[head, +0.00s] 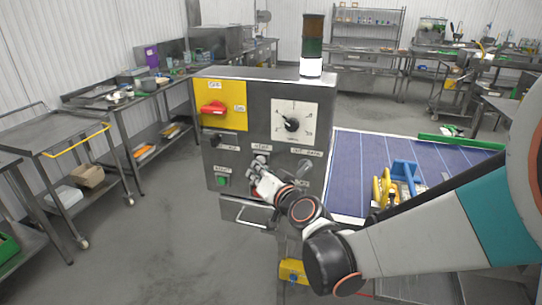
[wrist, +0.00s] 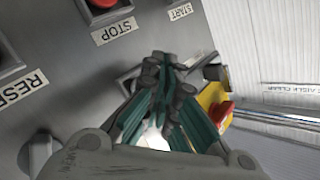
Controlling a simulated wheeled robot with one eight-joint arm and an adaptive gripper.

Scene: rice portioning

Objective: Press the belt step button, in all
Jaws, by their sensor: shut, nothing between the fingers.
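The grey control box (head: 240,150) stands in the middle of the head view, with small labelled controls on its front. A label (head: 262,147), too small to read surely, sits just above my gripper (head: 257,163). My gripper is shut and empty, its fingertips close in front of the middle of the panel. In the wrist view the closed fingertips (wrist: 168,62) overlap a dark framed control (wrist: 130,82), mostly hidden by them; I cannot tell if they touch it. I cannot make out the belt step button for certain.
The wrist view shows a red button (wrist: 103,4) with STOP label (wrist: 114,31), START label (wrist: 180,11) and RESET label (wrist: 22,90). A red switch (head: 214,108) and dial (head: 293,122) are higher on the box. The blue belt (head: 350,165) lies right.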

